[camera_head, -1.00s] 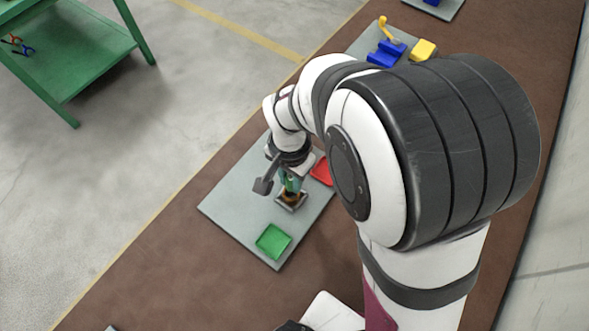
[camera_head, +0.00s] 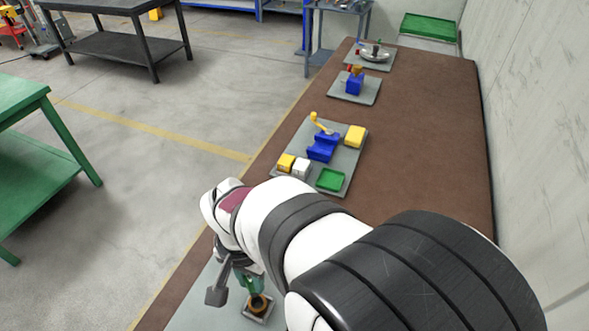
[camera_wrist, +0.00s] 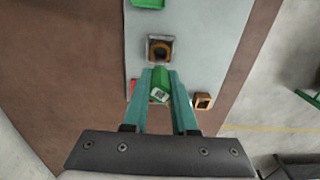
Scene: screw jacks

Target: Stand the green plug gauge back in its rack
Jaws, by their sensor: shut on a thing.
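The green plug gauge (camera_wrist: 159,84) is between the teal fingers of my gripper (camera_wrist: 161,77) in the wrist view, with a small printed label on its near end. A bit of green shows at my gripper (camera_head: 246,279) in the head view. My gripper is shut on the gauge. Just beyond the gauge in the wrist view is a brown holder with a dark opening on a pale square base (camera_wrist: 161,48), which looks like the rack. The holder also shows in the head view (camera_head: 260,304). I cannot tell whether the gauge's far end touches it.
An orange-brown square box (camera_wrist: 203,101) lies right of my fingers, and a red piece (camera_wrist: 132,88) is partly hidden at their left. A green tray (camera_wrist: 148,3) is beyond the holder. Farther along the brown bench, a grey plate carries blue blocks (camera_head: 322,147) and another green tray (camera_head: 330,180).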

